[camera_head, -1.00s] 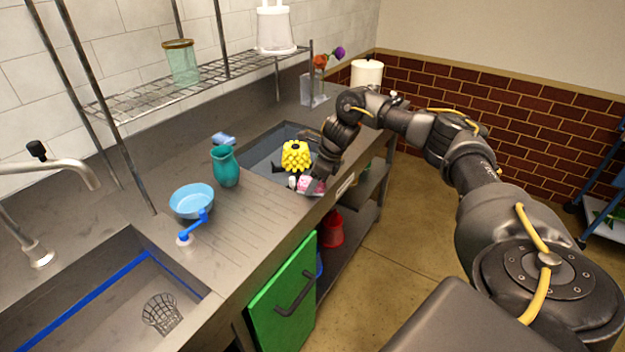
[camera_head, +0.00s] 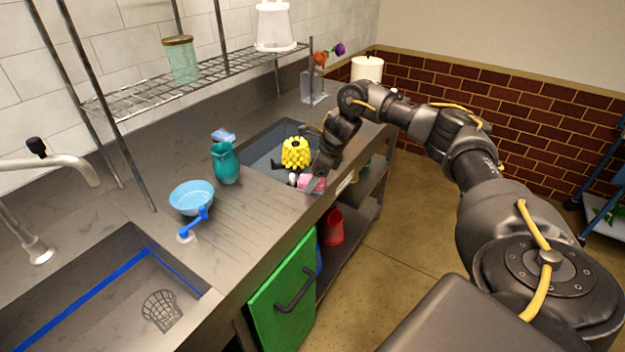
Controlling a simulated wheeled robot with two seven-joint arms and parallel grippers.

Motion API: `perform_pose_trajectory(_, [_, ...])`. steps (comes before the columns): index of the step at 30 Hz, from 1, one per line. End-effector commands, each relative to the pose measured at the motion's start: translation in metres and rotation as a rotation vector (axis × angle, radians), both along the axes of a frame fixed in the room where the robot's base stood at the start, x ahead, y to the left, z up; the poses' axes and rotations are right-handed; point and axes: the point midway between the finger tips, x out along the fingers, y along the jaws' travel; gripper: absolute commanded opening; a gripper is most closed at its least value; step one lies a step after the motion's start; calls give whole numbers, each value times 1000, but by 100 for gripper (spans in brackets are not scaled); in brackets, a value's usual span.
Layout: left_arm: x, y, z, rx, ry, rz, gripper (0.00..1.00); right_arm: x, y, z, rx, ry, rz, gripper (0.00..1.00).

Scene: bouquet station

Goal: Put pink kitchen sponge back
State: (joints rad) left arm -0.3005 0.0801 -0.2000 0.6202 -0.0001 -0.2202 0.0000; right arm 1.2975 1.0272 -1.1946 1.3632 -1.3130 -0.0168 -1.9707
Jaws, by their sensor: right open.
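The pink kitchen sponge (camera_head: 312,184) lies at the front edge of the far sink basin (camera_head: 262,152), on or near the counter rim. My right gripper (camera_head: 312,180) is open and right at the sponge, with its dark fingers reaching down around or beside it; the fingers partly hide the sponge. I cannot tell whether they touch it. A yellow knobbly object (camera_head: 296,152) is just behind the sponge, in the far basin. My left gripper is not in view.
A wire shelf (camera_head: 190,85) runs above. A clear vase with flowers (camera_head: 313,87) stands at the back.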

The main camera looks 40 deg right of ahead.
Motion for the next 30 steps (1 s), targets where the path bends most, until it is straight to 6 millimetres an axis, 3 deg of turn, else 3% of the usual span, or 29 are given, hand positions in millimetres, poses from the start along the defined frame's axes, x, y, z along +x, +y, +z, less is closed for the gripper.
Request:
perform_pose_trajectory(9, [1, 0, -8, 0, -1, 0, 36, -19, -16, 62, -2, -5, 0, 67])
perform_pose_trajectory(15, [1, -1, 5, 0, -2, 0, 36, -29, -24, 93, -2, -3, 0, 67])
perform_pose_trajectory(30, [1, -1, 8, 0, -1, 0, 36, -33, -27, 101, -1, 1, 1, 67])
